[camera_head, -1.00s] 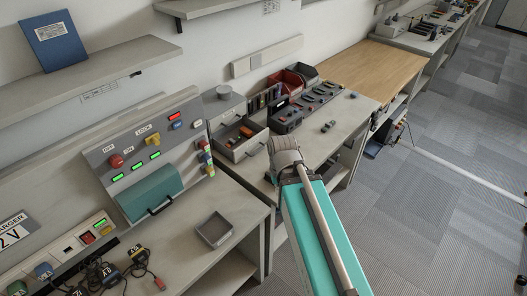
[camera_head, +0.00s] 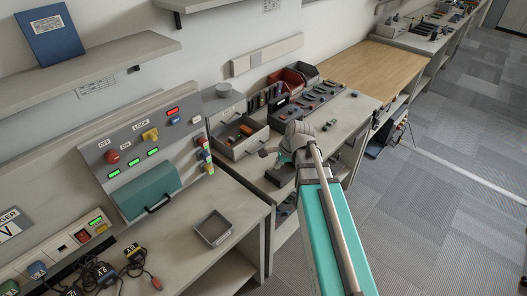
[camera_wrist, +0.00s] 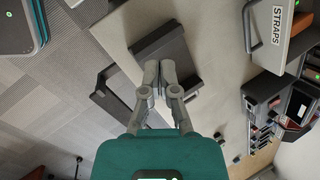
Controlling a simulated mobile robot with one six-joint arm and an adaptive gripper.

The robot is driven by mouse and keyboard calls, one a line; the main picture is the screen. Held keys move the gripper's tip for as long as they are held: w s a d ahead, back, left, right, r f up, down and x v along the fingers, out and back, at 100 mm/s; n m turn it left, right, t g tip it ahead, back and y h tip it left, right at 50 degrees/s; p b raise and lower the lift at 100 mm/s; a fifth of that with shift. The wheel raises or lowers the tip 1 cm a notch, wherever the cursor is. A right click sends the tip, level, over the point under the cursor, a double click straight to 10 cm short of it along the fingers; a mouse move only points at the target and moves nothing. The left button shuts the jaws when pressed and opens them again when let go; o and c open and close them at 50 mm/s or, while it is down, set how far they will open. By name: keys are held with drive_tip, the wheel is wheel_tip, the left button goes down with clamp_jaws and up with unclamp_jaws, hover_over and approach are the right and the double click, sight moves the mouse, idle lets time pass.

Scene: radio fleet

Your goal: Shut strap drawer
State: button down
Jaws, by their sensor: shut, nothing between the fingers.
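The strap drawer (camera_head: 238,147) is a grey drawer standing open on the middle bench, with orange and dark items inside. Its front, labelled STRAPS (camera_wrist: 277,30), and its dark bar handle (camera_wrist: 250,27) show at the top right of the wrist view. My gripper (camera_head: 264,152) is just right of the drawer front in the head view. In the wrist view its two grey fingers (camera_wrist: 160,64) are together and empty, apart from the handle. They appear over a dark grey block (camera_wrist: 174,50) at the bench edge.
A radio charger rack (camera_head: 290,112) and red bin (camera_head: 286,78) stand behind the drawer. A shallow grey tray (camera_head: 213,228) sits on the near bench beside a sloped control panel (camera_head: 140,145). Carpeted floor lies open at right.

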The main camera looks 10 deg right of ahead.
drive_tip(key=w+d+m+t+y+b, duration=0.1)
drive_tip(key=w+d+m+t+b, duration=0.1)
drive_tip(key=w+m, duration=0.7)
drive_tip(key=d+m+t, duration=0.1)
drive_tip(key=d+m, duration=0.1)
drive_tip(key=m, duration=0.2)
drive_tip(key=shift+w+d+r+y, duration=0.15)
drive_tip(key=shift+d+r+y, duration=0.1)
drive_tip(key=shift+d+y, duration=0.05)
drive_tip(key=shift+f, duration=0.1)
drive_tip(key=b+x, duration=0.7)
drive_tip(key=x, duration=0.2)
drive_tip(key=shift+w+a+f, duration=0.1)
drive_tip(key=shift+w+a+f+b, duration=0.25)
drive_tip(key=shift+w+a, duration=0.2)
drive_tip(key=shift+w, duration=0.15)
drive_tip(key=shift+w+a+f+b, duration=0.15)
drive_tip(key=shift+w+a+b, duration=0.2)
drive_tip(key=shift+w, duration=0.2)
drive_tip(key=shift+w+a+f+b, duration=0.2)
drive_tip(key=shift+w+a, duration=0.3)
drive_tip(key=shift+w, duration=0.1)
